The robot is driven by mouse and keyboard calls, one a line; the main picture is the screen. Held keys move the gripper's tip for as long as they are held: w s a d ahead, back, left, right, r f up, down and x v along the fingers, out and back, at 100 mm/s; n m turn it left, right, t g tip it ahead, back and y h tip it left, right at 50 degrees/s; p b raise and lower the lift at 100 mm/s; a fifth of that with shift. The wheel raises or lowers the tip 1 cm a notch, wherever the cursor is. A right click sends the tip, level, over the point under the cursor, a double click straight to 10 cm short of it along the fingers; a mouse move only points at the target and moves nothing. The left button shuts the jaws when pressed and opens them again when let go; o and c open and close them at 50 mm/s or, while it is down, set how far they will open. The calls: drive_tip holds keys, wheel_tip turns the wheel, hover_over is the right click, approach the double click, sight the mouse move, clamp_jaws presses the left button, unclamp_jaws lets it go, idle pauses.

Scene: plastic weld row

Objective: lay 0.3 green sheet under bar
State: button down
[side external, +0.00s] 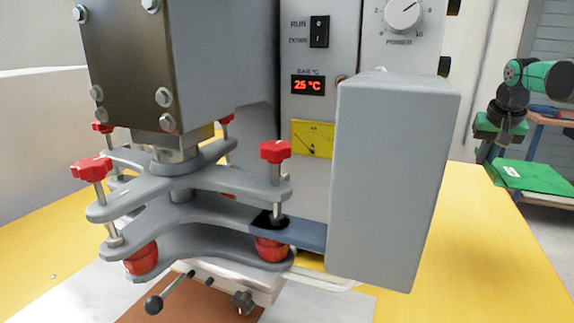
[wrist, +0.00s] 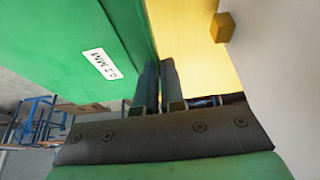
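The green sheet (side external: 542,174) is at the far right of the side view, with a white label. The welding press (side external: 190,185) stands left of centre, far from the sheet. A blue-grey bar (side external: 303,234) runs beside its lower plates.
A large grey block (side external: 390,185) stands right of the press and hides part of the work area. Red knobs (side external: 275,151) and a black-knobbed lever (side external: 154,304) stick out from the press. The yellow tabletop (side external: 480,260) is clear at right. Its display reads about 25 °C.

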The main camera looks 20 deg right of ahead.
drive_tip(key=s+d+r, duration=0.1)
drive_tip(key=s+r, duration=0.3)
drive_tip(key=r, duration=0.3)
drive_tip(key=s+d+r, duration=0.2)
drive_tip(key=s+r, duration=0.3)
drive_tip(key=r, duration=0.2)
drive_tip(key=w+f, duration=0.4)
drive_tip(key=f, duration=0.1)
drive_tip(key=w+a+f, duration=0.1)
drive_tip(key=w+f, duration=0.1)
drive_tip(key=shift+w+f, duration=0.2)
drive_tip(key=shift+w, duration=0.05)
wheel_tip(320, 180, down, 7)
drive_tip(key=w+a, duration=0.2)
drive_tip(key=w, duration=0.1)
hover_over(450, 254)
drive_tip(key=f, duration=1.1)
drive_tip(key=a+f, duration=0.1)
drive_tip(key=f, duration=0.4)
drive_tip(key=shift+s+f, duration=0.4)
drive_tip(key=shift+f, duration=2.1)
drive_tip(key=shift+f, duration=0.1)
drive_tip(key=c, duration=1)
unclamp_jaws()
